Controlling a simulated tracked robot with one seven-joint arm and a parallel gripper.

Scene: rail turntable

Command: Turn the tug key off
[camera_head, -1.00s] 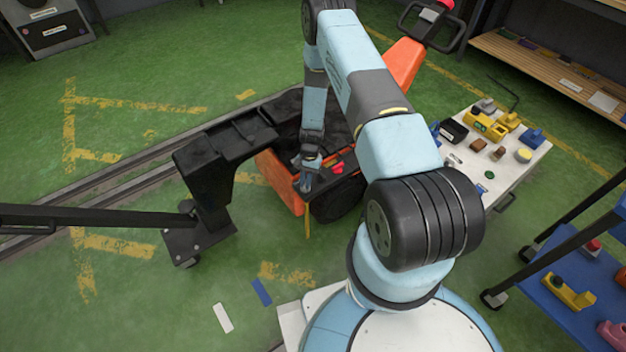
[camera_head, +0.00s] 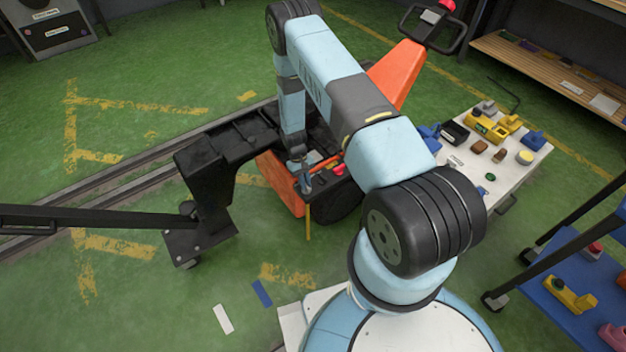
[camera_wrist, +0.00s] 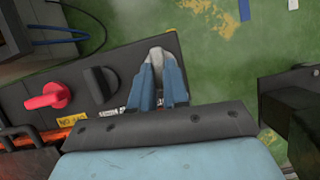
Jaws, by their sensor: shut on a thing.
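The orange and black tug (camera_head: 280,180) stands left of my base, with a dark control panel (camera_wrist: 20,92) on top. In the wrist view, a red turn handle (camera_wrist: 47,96) and a black knob (camera_wrist: 100,86) sit on the panel, left of my gripper (camera_wrist: 158,62). The red handle also shows in the head view (camera_head: 340,170). My gripper, also in the head view (camera_head: 305,186), points down at the panel's edge. Its blue fingers are close together, shut on the tug key.
A white table (camera_head: 520,165) with several small parts stands to the right. The tug's orange steering column (camera_head: 398,75) rises behind my arm. A blue cart shelf (camera_head: 585,285) is at lower right.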

